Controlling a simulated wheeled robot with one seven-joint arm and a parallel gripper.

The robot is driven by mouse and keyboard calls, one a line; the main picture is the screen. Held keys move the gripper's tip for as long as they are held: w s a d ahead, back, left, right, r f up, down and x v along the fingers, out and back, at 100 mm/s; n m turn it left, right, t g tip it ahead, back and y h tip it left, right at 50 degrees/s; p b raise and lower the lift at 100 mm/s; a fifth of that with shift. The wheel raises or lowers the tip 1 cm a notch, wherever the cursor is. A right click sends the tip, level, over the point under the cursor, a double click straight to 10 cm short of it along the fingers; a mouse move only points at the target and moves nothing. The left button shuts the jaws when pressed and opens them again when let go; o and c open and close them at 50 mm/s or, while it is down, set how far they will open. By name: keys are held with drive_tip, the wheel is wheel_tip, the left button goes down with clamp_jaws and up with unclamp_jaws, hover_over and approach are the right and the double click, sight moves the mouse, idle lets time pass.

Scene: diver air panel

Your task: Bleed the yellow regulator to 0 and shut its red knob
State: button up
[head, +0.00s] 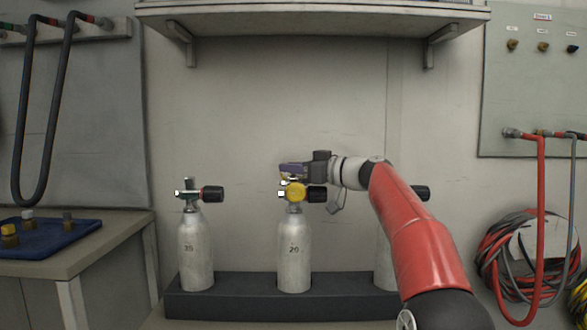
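My gripper (290,172) is just above and behind the regulator in the picture, reaching in from the right. Its fingers are small and partly hidden, so I cannot tell whether they are open, shut or touching the valve.
A right cylinder (386,262) is partly behind my red arm. All stand in a dark rack (235,300). A shelf (310,18) overhangs above. A blue tray (52,238) lies on the left bench.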

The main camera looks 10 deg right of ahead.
drive_tip(key=shift+w+r+n+g+y+p, duration=0.1)
drive_tip(key=shift+r+n+g+y+p, duration=0.2)
drive_tip(key=shift+n+g+y+p, duration=0.85)
clamp_jaws()
drive_tip(key=shift+n+g+p, duration=0.25)
drive_tip(key=shift+g+p, duration=0.3)
drive_tip(key=shift+p, duration=0.65)
drive_tip(key=shift+f+g+y, duration=0.25)
drive_tip(key=shift+g, duration=0.05)
drive_tip(key=o, duration=0.8)
unclamp_jaws()
drive_tip(key=shift+f, duration=0.1)
